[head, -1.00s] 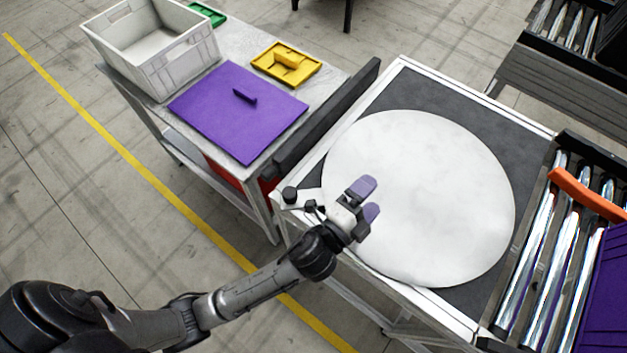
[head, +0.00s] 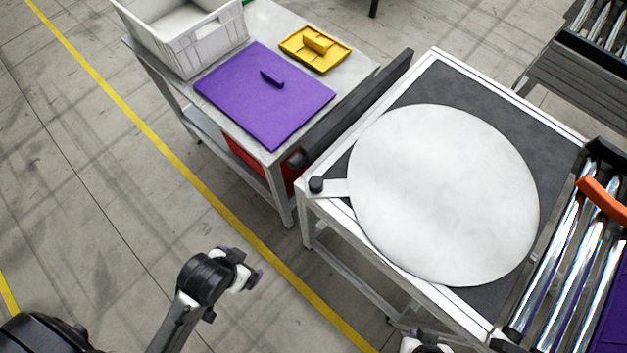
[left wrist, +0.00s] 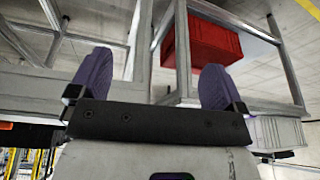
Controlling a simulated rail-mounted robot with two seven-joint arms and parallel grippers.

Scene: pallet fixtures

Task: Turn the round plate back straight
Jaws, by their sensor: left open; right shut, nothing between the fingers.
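The round plate (head: 445,195) is a large, pale, mottled disc lying flat on the dark top of a white-framed table (head: 455,85). A light tab (head: 336,188) sticks out at its left edge towards a black knob (head: 316,185) by the table's left corner. The plain disc shows no clear turn angle. My left gripper (head: 250,277) is left of the table, over the floor, clear of the plate. Its purple fingers stand apart and empty in the left wrist view (left wrist: 151,85). My right gripper (head: 425,345) is shut, mostly cut off at the bottom edge.
A side table holds a purple board (head: 265,97), a yellow tray (head: 315,50) and a grey crate (head: 195,45). A red bin (left wrist: 200,42) sits beneath it. A dark bar (head: 350,108) separates the tables. A roller conveyor (head: 560,260) borders the right side.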

